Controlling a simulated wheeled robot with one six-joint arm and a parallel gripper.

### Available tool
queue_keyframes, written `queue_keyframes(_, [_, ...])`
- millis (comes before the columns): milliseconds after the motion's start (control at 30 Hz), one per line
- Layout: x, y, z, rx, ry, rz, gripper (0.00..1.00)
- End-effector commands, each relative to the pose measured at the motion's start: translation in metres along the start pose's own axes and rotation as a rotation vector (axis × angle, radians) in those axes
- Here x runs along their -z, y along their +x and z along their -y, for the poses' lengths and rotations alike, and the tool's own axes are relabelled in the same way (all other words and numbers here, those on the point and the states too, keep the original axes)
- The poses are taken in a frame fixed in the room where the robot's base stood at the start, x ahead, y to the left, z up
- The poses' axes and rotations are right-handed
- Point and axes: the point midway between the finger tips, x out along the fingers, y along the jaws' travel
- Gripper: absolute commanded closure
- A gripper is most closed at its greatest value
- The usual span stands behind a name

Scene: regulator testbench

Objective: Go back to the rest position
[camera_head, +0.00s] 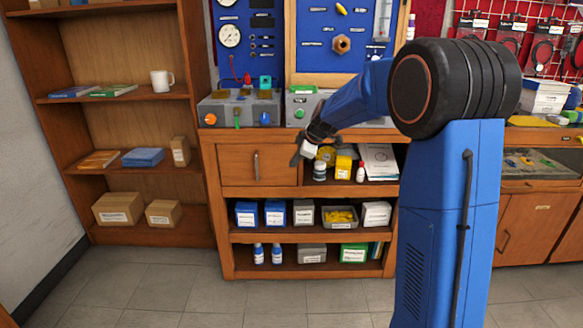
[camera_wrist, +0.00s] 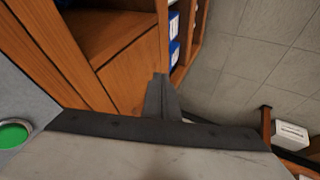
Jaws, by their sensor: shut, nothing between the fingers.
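My gripper (camera_head: 297,158) is at the end of my blue arm, in front of the wooden workbench (camera_head: 222,212), near the right end of its closed drawer (camera_head: 240,165). The fingers point down and look shut with nothing between them. In the wrist view the gripper (camera_wrist: 161,78) shows as a dark narrow shape, with wooden bench fronts behind it. My arm hides part of the bench's right side.
A grey box with knobs (camera_head: 240,108) stands on the bench top. A bookshelf (camera_head: 83,171) stands left. The floor (camera_head: 150,290) in front is clear.

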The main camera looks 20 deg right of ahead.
Motion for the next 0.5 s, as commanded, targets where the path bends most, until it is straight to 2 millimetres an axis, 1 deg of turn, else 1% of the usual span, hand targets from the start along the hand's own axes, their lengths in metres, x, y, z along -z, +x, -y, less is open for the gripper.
queue_keyframes(33, [0.0, -0.008, 0.0, -0.001, 0.0, 0.0, 1.0])
queue_keyframes(133, [0.0, -0.019, 0.0, -0.001, 0.001, -0.001, 1.0])
queue_keyframes(233, [0.0, -0.025, 0.001, 0.001, 0.001, 0.0, 1.0])
queue_keyframes(400, [0.0, -0.029, 0.002, 0.002, 0.004, 0.0, 1.0])
queue_keyframes(467, [0.001, -0.034, 0.006, 0.003, 0.011, 0.002, 1.0])
queue_keyframes(500, [0.002, -0.039, 0.01, 0.004, 0.023, 0.004, 1.0])
